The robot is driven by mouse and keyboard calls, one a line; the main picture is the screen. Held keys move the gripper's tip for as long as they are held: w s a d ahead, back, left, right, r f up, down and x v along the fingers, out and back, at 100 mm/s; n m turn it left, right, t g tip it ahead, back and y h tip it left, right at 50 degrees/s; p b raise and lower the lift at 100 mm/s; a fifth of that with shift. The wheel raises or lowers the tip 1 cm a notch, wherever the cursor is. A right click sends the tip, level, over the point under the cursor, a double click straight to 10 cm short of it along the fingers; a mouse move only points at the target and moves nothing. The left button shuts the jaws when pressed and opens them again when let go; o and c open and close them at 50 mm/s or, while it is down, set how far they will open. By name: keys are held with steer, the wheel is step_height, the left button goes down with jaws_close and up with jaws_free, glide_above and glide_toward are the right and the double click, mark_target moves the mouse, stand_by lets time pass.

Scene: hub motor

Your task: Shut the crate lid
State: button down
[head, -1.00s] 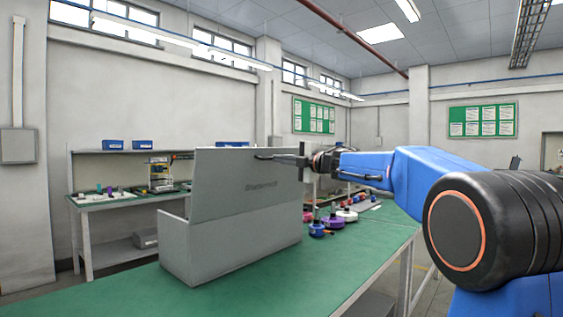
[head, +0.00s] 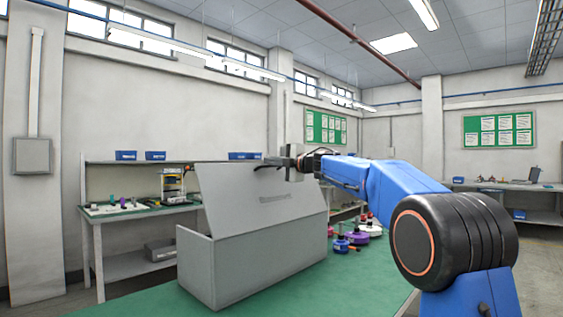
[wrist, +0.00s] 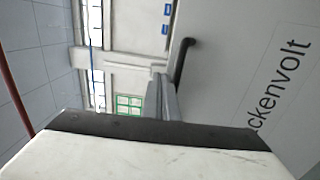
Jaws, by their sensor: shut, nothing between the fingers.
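The grey crate (head: 255,262) stands on the green bench top. Its lid (head: 255,205) is partly open, hinged along the crate's near long edge and leaning away from me over the crate. The lid's lettered outer face is towards me. My gripper (head: 272,162) is shut and empty at the lid's upper edge; whether it touches the lid is unclear. In the wrist view, my gripper's fingers (wrist: 160,98) are beside the lid (wrist: 235,75) and a dark curved bar. The inside of the crate is hidden.
Several coloured parts (head: 350,240) sit on the bench top (head: 150,300), right of the crate and behind it. A second workbench (head: 140,212) stands by the wall at the left. The bench is clear in front of the crate.

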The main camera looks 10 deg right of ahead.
steer(key=w+a, duration=0.1)
steer(key=w+a+f, duration=0.1)
steer(key=w, duration=0.1)
steer(key=w+a+f, duration=0.1)
steer(key=shift+w, duration=0.15)
steer(key=w+a+f+g+h, duration=0.4)
steer(key=w+a+f+g, duration=0.2)
steer(key=f, duration=0.6)
steer(key=shift+w+a+f, duration=0.15)
steer(key=shift+w+a, duration=0.1)
steer(key=shift+w, duration=1.15)
